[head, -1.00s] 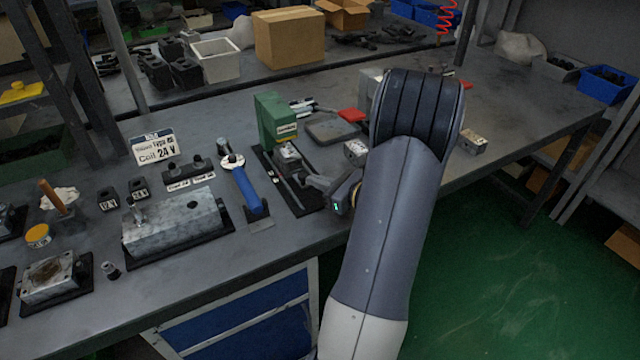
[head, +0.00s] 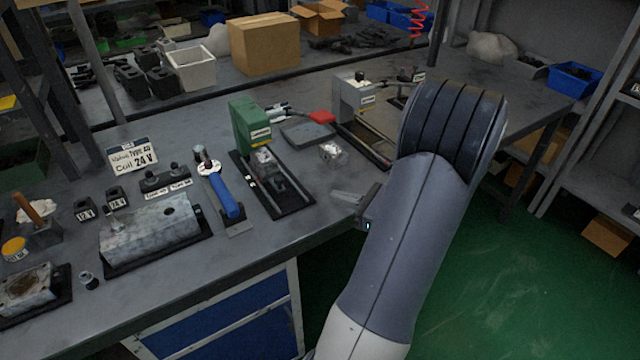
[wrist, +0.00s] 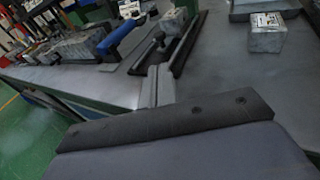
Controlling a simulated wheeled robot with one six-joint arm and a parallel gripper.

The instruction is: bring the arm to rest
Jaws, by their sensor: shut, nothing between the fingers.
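My gripper (head: 347,197) is at the front edge of the workbench, to the right of the green-topped fixture (head: 250,128). In the head view my forearm hides most of its body. In the wrist view its narrow grey fingers (wrist: 160,85) lie together, with nothing between them. They point toward the bench top and appear apart from the things on it.
A small metal block (head: 333,153) stands on the bench beyond my gripper; a grey fixture (head: 355,97) is behind it. A blue-handled tool (head: 224,195) and a large metal block (head: 150,232) lie left. Green floor (head: 480,270) is open at right.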

